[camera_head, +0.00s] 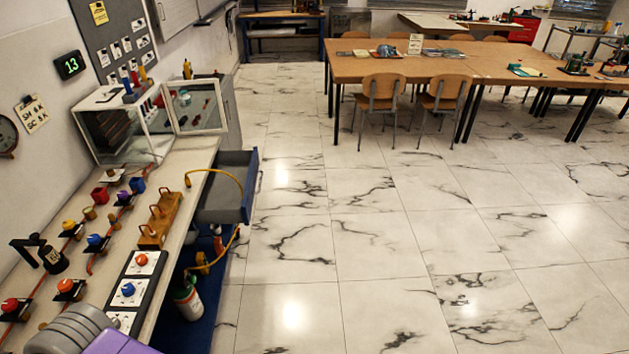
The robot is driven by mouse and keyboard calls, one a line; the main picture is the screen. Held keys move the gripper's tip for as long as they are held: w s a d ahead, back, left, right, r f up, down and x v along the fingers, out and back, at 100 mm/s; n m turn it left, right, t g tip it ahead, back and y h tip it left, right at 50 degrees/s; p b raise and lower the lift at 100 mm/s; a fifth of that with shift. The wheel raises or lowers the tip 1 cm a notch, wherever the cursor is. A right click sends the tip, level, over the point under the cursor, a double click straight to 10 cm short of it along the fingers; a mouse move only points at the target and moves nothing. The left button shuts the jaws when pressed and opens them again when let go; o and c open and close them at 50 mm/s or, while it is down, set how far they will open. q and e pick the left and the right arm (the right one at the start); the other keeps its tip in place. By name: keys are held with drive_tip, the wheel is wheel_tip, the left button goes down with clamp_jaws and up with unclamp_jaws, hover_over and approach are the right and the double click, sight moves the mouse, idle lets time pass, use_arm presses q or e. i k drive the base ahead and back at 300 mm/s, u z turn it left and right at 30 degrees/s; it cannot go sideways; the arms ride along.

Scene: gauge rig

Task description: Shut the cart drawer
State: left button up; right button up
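The drawer (226,205) stands pulled out to the right from under the long bench on the left. It has a grey inside and a dark blue front panel (249,186), and its visible inside looks empty. A yellow hooked hose or handle (217,171) arches over the drawer from the bench edge. The drawer's rear part is hidden under the bench top. Neither of my grippers shows in the head view, so I cannot see where they are relative to the drawer.
The bench top (185,158) carries knobs, a wooden block with handles (160,218) and a glass-doored cabinet (125,128) with its door open. A green and white bottle (187,300) stands below the bench. The marble floor right of the drawer is clear up to the wooden tables (440,68) and chairs.

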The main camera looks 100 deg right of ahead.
sight(220, 200)
drive_tip(key=z, duration=0.55)
drive_tip(key=k, duration=0.4)
drive_tip(key=z, duration=2.25)
drive_tip(key=i, duration=2)
drive_tip(key=u, duration=0.8)
